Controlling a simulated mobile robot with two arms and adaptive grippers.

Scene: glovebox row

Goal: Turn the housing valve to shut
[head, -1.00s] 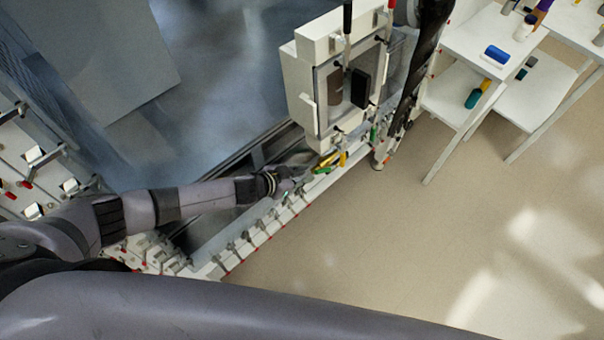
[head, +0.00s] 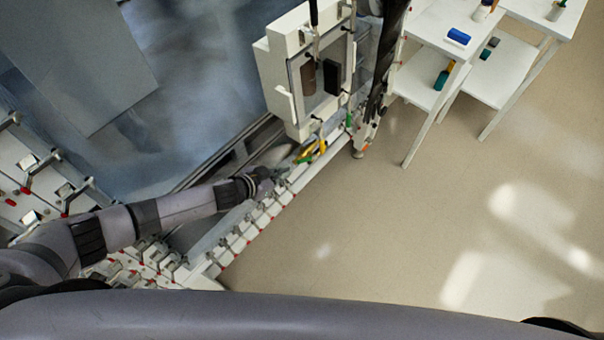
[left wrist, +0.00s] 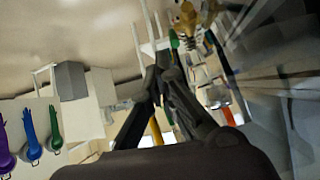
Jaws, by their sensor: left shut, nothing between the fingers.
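My left gripper (head: 283,174) is at the long white rail, just left of and below a cluster of yellow and green handles (head: 312,151). In the left wrist view its dark fingers (left wrist: 158,82) are together with nothing between them. A brass-coloured fitting (left wrist: 187,17) shows beyond the fingertips in that view. I cannot tell which of these parts is the housing valve, or its setting. The handles stand below a white windowed box (head: 272,72). My right gripper is not in view.
White tables (head: 430,75) with small bottles stand at the upper right. Open beige floor (head: 400,230) lies right of the rail. A clamp-lined white panel (head: 30,180) is at the left.

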